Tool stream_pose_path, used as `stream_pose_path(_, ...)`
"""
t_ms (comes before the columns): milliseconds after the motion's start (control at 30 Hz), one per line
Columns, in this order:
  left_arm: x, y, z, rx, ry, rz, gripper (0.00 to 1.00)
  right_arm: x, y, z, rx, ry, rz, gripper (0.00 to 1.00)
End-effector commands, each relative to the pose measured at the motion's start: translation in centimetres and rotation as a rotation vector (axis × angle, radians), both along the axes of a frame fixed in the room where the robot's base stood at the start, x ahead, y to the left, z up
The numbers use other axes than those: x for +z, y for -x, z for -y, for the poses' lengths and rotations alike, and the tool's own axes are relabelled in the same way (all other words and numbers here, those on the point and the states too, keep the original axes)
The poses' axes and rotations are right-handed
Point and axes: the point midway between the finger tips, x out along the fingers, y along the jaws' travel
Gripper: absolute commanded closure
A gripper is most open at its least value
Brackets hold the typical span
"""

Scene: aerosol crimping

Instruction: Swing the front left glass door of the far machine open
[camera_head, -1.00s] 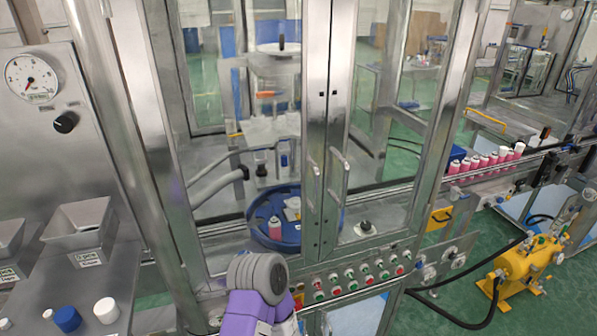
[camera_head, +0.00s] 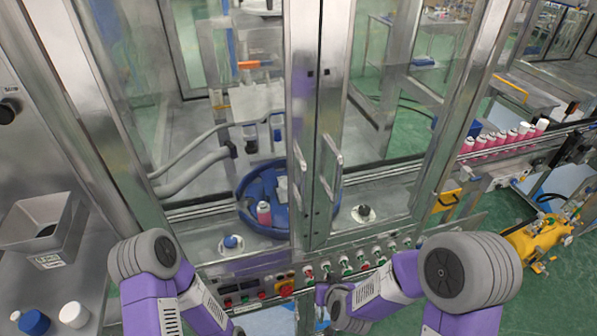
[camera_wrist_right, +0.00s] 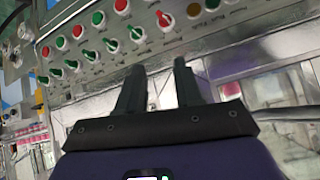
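The front left glass door (camera_head: 303,90) of the machine stands shut, its metal frame edge beside the right door's edge. Its upright bar handle (camera_head: 299,180) is free, with no gripper on it. My right gripper (camera_head: 321,298) is low in front of the button panel, below the door handles, and partly hidden by my wrist. In the right wrist view its two dark fingers (camera_wrist_right: 158,88) are apart with nothing between them, pointing at the panel. My left arm reaches in at the lower left. Its gripper is out of the picture.
The right glass door (camera_head: 335,90) is shut too, with its own handle (camera_head: 332,170). The button panel (camera_head: 265,287) runs below the doors. A metal hopper (camera_head: 45,228) and caps stand at left. A yellow pump (camera_head: 538,240) is on the floor at right.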

Motion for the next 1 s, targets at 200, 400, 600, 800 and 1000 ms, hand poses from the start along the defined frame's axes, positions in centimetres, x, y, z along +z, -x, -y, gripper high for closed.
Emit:
stream_pose_path(200,1.9,0.0,0.0,0.000,0.000,0.000,0.49,19.5,-2.0,-4.7,0.015,0.049,0.502,0.65)
stream_pose_path(400,2.6,0.0,0.0,0.000,0.000,0.000,0.49,29.1,0.1,-5.7,-0.029,0.042,0.723,0.65)
stream_pose_path(600,2.9,0.0,0.0,0.001,0.000,0.000,0.49,32.2,0.8,-5.7,-0.057,0.037,0.790,0.65)
stream_pose_path(800,3.1,0.0,0.0,0.001,0.000,0.000,0.49,32.2,-2.0,-6.0,-0.058,0.039,0.791,0.65)
stream_pose_path(1000,3.4,0.0,0.0,0.001,0.000,0.000,0.49,32.2,-4.9,-6.4,-0.057,0.038,0.790,0.65)
